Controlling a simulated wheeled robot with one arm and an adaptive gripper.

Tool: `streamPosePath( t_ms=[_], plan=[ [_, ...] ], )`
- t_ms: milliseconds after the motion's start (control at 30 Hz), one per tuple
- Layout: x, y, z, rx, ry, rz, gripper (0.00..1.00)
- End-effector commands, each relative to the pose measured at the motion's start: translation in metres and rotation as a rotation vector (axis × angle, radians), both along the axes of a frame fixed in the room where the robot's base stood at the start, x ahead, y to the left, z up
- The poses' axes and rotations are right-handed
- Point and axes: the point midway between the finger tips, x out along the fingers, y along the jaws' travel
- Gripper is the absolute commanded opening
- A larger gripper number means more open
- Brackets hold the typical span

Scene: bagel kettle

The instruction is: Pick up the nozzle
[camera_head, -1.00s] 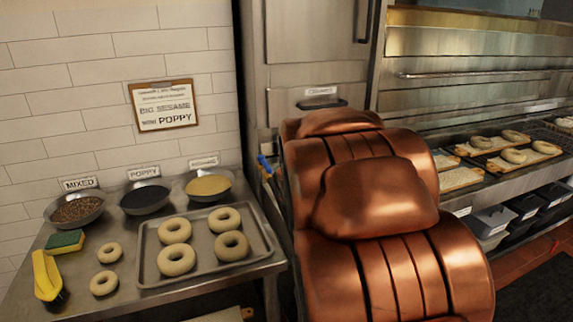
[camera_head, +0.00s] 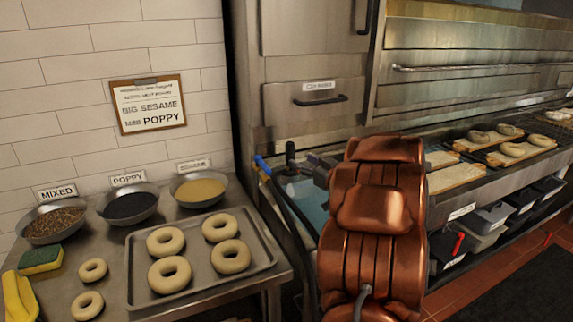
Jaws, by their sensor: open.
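The nozzle (camera_head: 262,164), a small blue-tipped piece, is at the left rim of the kettle by the steel wall. A dark hose runs down from it along the kettle's edge. My copper arm fills the middle of the view. Dark parts of my gripper (camera_head: 299,165) show beyond the arm's upper left, over the kettle. The gripper is open, just right of the nozzle, with a gap visible between them. The arm hides part of the gripper, and its exact height over the kettle is unclear.
The kettle's blue-green water (camera_head: 313,204) shows left of my arm. A steel counter at left holds a tray (camera_head: 137,268) of bagels, topping bowls (camera_head: 130,209), a sponge (camera_head: 40,261) and a yellow object (camera_head: 17,296). Bagel boards (camera_head: 458,178) lie at right before the oven.

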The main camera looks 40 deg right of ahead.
Motion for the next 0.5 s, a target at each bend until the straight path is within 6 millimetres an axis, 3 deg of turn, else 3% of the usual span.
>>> streamPosePath(
  t_ms=[500],
  plan=[
    [0.043,-0.007,0.004,0.0,-0.003,0.006,0.61]
  ],
)
